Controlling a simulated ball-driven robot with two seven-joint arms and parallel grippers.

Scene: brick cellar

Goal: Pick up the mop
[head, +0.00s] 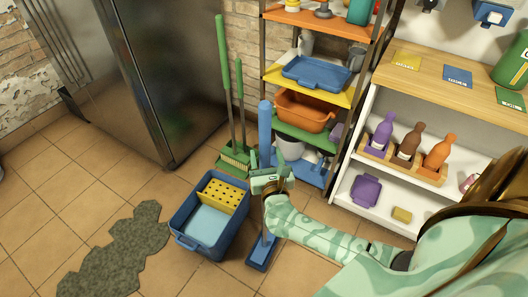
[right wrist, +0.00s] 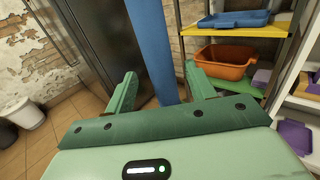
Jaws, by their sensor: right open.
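The blue mop stands upright beside the bucket. Its thick blue handle (head: 265,130) rises above my right gripper and its flat blue head (head: 262,252) rests on the floor. My right gripper (head: 268,176) is open at the middle of the handle and hides part of it. My left gripper is not in view.
A blue bucket (head: 184,240) with a yellow wringer (head: 222,195) and water stands left of the mop head. A green broom (head: 226,90) leans behind. A shelf rack (head: 352,95) and white cabinet (head: 350,195) stand close right.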

